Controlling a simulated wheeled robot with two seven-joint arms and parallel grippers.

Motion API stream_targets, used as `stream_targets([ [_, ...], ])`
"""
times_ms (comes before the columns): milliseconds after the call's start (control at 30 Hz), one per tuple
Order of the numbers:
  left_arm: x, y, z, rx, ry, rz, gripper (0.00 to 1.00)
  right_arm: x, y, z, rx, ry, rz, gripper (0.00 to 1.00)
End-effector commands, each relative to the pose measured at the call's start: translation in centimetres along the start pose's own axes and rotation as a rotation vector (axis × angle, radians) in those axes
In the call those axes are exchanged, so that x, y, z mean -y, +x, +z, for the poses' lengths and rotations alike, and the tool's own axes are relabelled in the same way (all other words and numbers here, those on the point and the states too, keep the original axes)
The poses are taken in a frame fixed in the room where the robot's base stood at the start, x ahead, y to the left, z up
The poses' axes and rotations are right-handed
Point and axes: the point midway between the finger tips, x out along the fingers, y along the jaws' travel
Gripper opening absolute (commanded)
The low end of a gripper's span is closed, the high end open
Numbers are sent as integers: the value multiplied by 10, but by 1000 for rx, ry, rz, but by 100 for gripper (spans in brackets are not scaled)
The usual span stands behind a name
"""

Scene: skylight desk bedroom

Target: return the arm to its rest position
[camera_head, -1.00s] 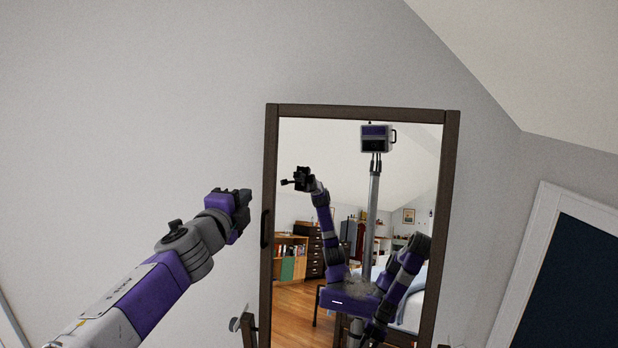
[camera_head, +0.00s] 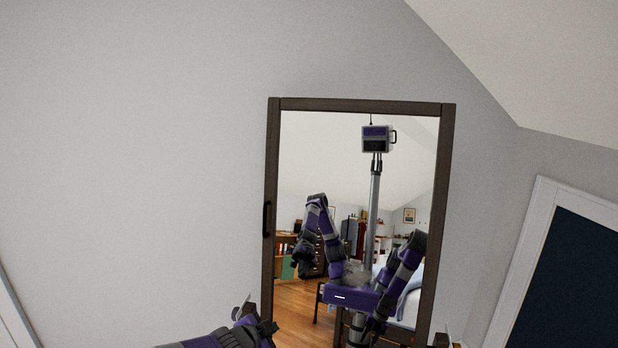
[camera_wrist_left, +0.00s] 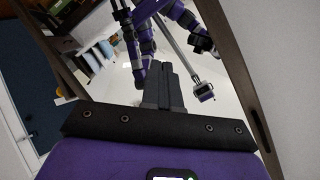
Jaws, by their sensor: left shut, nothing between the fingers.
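My left arm reaches in low at the bottom edge of the head view, with the left gripper (camera_head: 268,332) in front of the lower left corner of the mirror. In the left wrist view the two dark fingers (camera_wrist_left: 163,85) are together, with nothing between them. My right gripper does not show directly. The mirror shows my own body, with the left arm bent and its gripper pointing down, and the right arm folded at the right.
A tall mirror in a dark wooden frame (camera_head: 447,200) stands ahead, with a dark handle (camera_head: 267,218) on its left side. The grey wall (camera_head: 130,150) to its left is bare. A white-framed dark panel (camera_head: 565,275) is at the right.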

Motion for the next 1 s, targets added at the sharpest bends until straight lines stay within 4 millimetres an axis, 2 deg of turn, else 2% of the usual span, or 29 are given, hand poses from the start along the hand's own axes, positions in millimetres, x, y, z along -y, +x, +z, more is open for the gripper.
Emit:
stream_targets([
  [33, -34, 12, 29, 39, -100, 59, 0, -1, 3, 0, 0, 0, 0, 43],
  [100, -76, 22, 62, 89, -246, 125, 0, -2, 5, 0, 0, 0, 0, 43],
  [267, -176, 25, 134, 246, -593, 248, 0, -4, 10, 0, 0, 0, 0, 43],
  [433, -284, -1, 198, 471, -971, 329, 0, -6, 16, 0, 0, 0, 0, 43],
  [500, -324, -18, 218, 571, -1109, 343, 0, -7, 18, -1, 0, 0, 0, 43],
  [600, -368, -44, 236, 700, -1266, 350, 0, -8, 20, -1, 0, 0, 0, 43],
  [700, -396, -64, 246, 796, -1367, 347, 0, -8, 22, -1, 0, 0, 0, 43],
  [800, -410, -75, 250, 847, -1419, 341, 0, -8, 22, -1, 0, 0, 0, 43],
  [1000, -413, -78, 251, 861, -1433, 338, 0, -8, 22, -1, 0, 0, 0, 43],
])
